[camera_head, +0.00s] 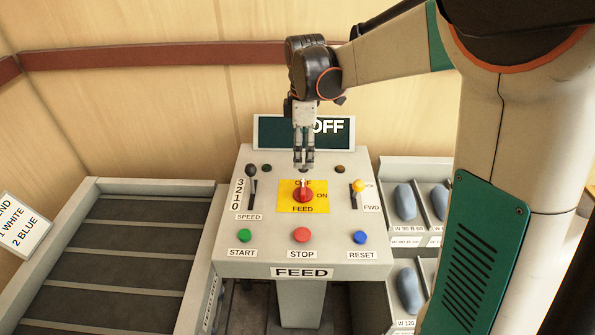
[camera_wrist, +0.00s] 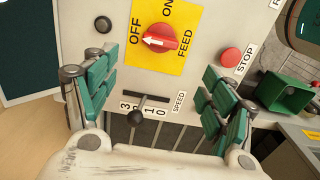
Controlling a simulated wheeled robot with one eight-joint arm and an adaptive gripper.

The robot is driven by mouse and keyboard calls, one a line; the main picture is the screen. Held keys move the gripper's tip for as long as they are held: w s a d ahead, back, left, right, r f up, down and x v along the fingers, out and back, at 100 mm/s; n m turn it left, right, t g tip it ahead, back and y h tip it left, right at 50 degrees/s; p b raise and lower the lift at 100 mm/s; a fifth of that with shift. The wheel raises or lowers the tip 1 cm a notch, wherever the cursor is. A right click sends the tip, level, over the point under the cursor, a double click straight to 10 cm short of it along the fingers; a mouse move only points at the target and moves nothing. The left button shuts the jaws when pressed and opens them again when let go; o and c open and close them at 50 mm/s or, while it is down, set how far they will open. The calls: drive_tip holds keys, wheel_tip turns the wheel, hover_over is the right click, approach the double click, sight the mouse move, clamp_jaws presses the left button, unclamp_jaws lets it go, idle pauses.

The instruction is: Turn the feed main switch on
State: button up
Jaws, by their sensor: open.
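The feed main switch (camera_head: 303,194) is a red rotary knob on a yellow plate (camera_head: 284,207) marked OFF at the top, ON at the right and FEED below. In the wrist view, the knob (camera_wrist: 168,38) has a white pointer mark turned toward OFF. The dark display (camera_head: 338,138) behind the panel reads OFF; my gripper partly covers it. My gripper (camera_head: 304,165) hangs just above the panel, near the knob's far side. In the wrist view, my gripper (camera_wrist: 158,68) has its green fingers wide apart with nothing between them. I see no contact with the knob.
A black-knobbed SPEED lever (camera_head: 251,172) stands left of the switch and a yellow-knobbed lever (camera_head: 358,186) right. START (camera_head: 244,236), STOP (camera_head: 302,236) and RESET (camera_head: 360,237) buttons line the front. A slatted conveyor (camera_head: 120,262) lies left; bins with blue-grey items (camera_head: 405,202) stand right.

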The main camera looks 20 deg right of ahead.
sight(303, 186)
wheel_tip(303, 186, down, 13)
drive_tip(key=shift+f+b, duration=0.2)
drive_tip(key=shift+b, duration=1.05)
drive_tip(key=c, duration=1)
